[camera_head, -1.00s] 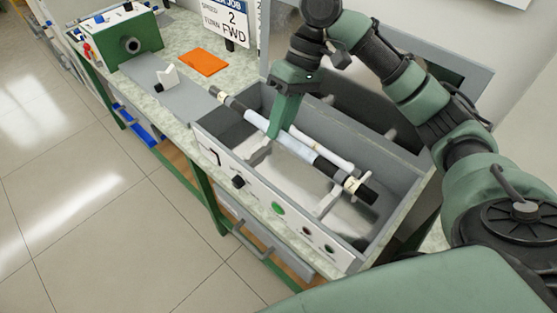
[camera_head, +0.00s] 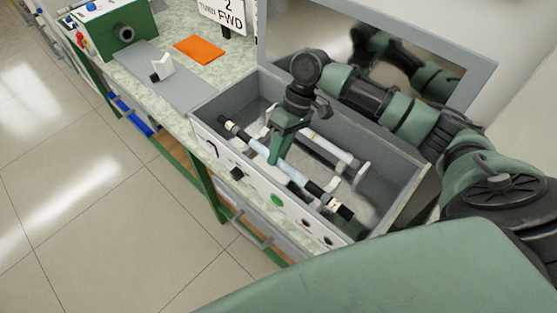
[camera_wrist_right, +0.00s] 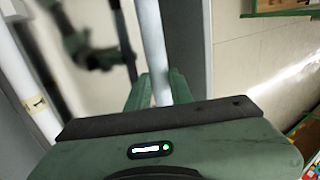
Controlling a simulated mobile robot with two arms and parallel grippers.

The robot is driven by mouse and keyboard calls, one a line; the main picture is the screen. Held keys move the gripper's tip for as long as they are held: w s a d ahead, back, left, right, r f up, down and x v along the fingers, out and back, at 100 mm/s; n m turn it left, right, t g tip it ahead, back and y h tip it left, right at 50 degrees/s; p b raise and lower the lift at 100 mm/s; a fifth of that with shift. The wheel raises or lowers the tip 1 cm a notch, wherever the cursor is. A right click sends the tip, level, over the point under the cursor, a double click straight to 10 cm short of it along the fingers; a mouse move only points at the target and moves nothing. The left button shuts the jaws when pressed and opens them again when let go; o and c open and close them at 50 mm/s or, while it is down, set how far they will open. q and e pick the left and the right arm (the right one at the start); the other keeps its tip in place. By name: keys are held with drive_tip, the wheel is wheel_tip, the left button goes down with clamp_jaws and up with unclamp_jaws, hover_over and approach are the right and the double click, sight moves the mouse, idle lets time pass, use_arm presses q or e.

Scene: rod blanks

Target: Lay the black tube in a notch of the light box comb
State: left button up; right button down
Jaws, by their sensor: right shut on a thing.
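My right gripper (camera_head: 274,158) is inside the grey light box (camera_head: 385,222), shut on the middle of a long tube (camera_head: 299,178). This tube has a pale middle, black end sections and cream bands. In the right wrist view the pale tube (camera_wrist_right: 154,45) runs between the fingers (camera_wrist_right: 157,92). It lies along the box near the front wall, over white notched comb supports (camera_head: 328,188); I cannot tell whether it touches them. A second, white tube (camera_head: 328,146) lies behind it, also seen in the right wrist view (camera_wrist_right: 22,85). My left gripper is out of view.
The box's raised lid has a mirror-like inside (camera_head: 340,45). The box's front panel carries knobs and buttons (camera_head: 278,199).

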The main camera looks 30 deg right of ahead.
wheel_tip(320, 180, down, 4)
drive_tip(key=shift+r, duration=0.2)
drive_tip(key=shift+f, duration=0.25)
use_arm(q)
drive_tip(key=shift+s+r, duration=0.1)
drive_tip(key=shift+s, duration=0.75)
use_arm(e)
drive_tip(key=c, duration=1.3)
unclamp_jaws()
drive_tip(key=shift+f, duration=0.1)
drive_tip(key=shift+o, duration=0.2)
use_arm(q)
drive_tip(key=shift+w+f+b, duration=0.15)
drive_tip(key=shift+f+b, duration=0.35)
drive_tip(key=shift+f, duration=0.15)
use_arm(e)
drive_tip(key=v, duration=1.2)
